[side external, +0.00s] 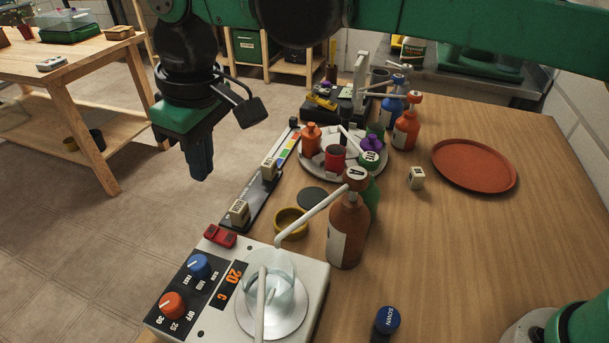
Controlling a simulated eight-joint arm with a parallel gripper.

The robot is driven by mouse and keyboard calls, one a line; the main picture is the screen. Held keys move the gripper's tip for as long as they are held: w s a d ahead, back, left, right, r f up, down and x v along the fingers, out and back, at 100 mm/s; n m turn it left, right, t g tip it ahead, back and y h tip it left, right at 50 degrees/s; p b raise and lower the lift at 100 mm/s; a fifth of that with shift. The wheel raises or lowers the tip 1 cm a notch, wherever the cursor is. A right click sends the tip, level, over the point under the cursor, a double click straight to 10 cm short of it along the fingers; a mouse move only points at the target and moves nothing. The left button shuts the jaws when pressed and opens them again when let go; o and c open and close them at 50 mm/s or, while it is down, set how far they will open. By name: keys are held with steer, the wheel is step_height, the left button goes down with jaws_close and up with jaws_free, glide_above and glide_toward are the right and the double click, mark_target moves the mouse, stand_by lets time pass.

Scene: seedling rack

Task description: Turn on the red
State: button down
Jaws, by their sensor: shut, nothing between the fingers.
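A white hotplate unit (310,285) stands at the table's front edge, with a dark control panel and a display reading 20 C. A red-orange knob (172,304) sits on the panel, with OFF, 25 and 30 marked around it. A blue knob (199,266) is just behind it. A small red block or switch (220,236) lies behind the unit; its details are too small to tell. My gripper (201,175) is shut and empty, pointing down, and shows above and behind the knobs, apart from them. A glass beaker (280,290) stands on the plate.
A brown spray bottle (349,232) stands beside the unit, its spout reaching over it. A yellow ring-shaped dish (291,223), a round tray of small bottles (318,167) and a strip with beige blocks (262,187) lie behind.

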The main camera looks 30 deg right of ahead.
mark_target(211, 231)
steer(key=f, duration=0.7)
steer(key=w+a+f, duration=0.1)
steer(key=f, duration=0.3)
steer(key=shift+w+a, duration=0.1)
steer(key=shift+w+a+f, duration=0.1)
steer(key=shift+f, duration=0.05)
steer(key=shift+s+d+r, duration=0.2)
steer(key=shift+s+d, duration=0.4)
steer(key=shift+r, duration=0.15)
steer(key=shift+s+d+r, duration=0.15)
steer(key=shift+r, duration=1.2)
steer(key=shift+s+d+r, duration=0.15)
steer(key=shift+r, duration=1.15)
